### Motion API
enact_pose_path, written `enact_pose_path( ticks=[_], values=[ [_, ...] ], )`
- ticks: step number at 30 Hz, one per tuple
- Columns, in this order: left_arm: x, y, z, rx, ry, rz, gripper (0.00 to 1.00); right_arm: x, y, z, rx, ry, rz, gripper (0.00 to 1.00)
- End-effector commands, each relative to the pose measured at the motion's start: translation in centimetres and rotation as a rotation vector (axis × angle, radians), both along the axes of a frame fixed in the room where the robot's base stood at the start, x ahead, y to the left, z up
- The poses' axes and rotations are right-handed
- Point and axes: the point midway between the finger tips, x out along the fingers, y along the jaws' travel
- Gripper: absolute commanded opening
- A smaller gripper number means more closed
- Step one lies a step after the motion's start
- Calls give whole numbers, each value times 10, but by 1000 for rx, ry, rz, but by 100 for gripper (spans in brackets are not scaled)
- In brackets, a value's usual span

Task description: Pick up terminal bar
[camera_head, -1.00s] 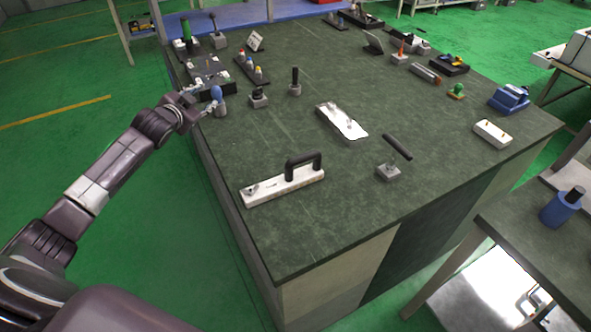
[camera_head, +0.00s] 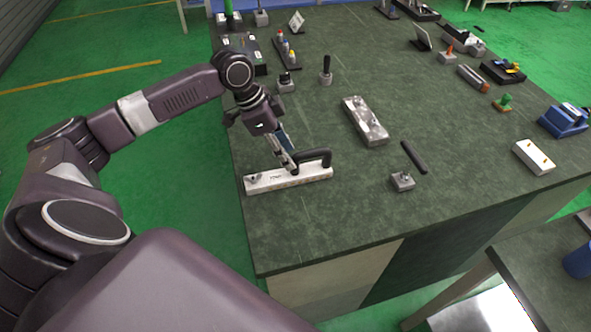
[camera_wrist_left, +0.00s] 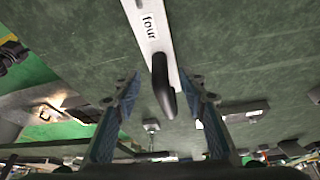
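A long white bar with a black handle (camera_head: 285,180), which I take for the terminal bar, lies on the dark green table near its left front edge. In the left wrist view the bar (camera_wrist_left: 152,28) carries the word "four", and its black handle (camera_wrist_left: 162,85) points toward the camera between the fingers. My left gripper (camera_head: 287,158) is over the bar near the handle, in front of part of the bar. The left wrist view shows its fingers wide apart, one on each side of the handle, with a gap to it. My right gripper is not in view.
A silvery plate (camera_head: 363,122) and a small block with a black lever (camera_head: 402,181) lie to the right. A black upright knob (camera_head: 326,72) and several small fixtures stand behind. Bare table (camera_head: 340,225) lies in front of the bar.

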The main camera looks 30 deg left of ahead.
Motion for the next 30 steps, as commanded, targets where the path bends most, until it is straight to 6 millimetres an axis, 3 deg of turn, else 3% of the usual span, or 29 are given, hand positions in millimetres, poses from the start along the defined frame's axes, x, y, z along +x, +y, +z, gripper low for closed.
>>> enact_pose_path(
  ticks=[9,18,28,30],
  values=[
    [11,-15,-39,-2,1,1,39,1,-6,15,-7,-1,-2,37],
    [13,-16,-45,1,-2,2,39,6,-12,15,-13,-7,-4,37],
    [13,-16,-45,1,-2,2,2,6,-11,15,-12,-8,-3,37],
    [13,-16,-44,1,-2,2,0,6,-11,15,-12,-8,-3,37]
  ],
)
